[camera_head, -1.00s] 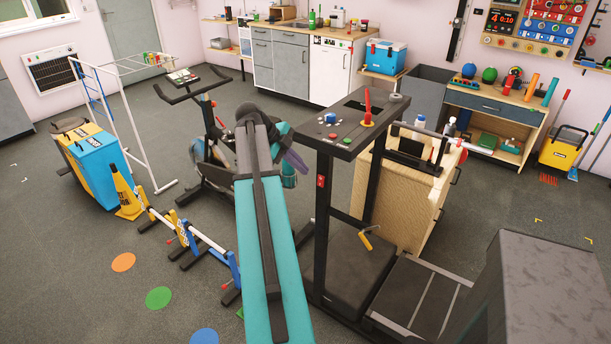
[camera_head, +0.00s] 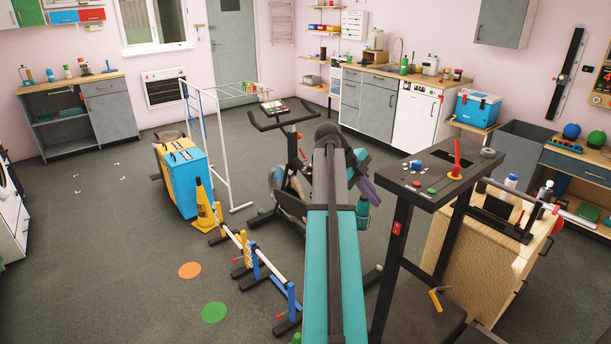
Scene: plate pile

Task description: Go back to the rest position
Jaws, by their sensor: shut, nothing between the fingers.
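My teal and black arm (camera_head: 330,262) reaches up from the bottom edge to a dark elbow near the middle of the head view. Behind the elbow, teal and purple-grey parts of my arm bend down to the right. My gripper's fingers do not show; the arm hides that area or they are too small to make out. Nothing is seen held. The task line names no object.
A treadmill console (camera_head: 436,178) stands close right of my arm. An exercise bike (camera_head: 282,178) is just behind it. Low hurdles (camera_head: 262,258), a yellow cone (camera_head: 204,210) and a blue-yellow box (camera_head: 184,180) are left. The left floor is mostly open.

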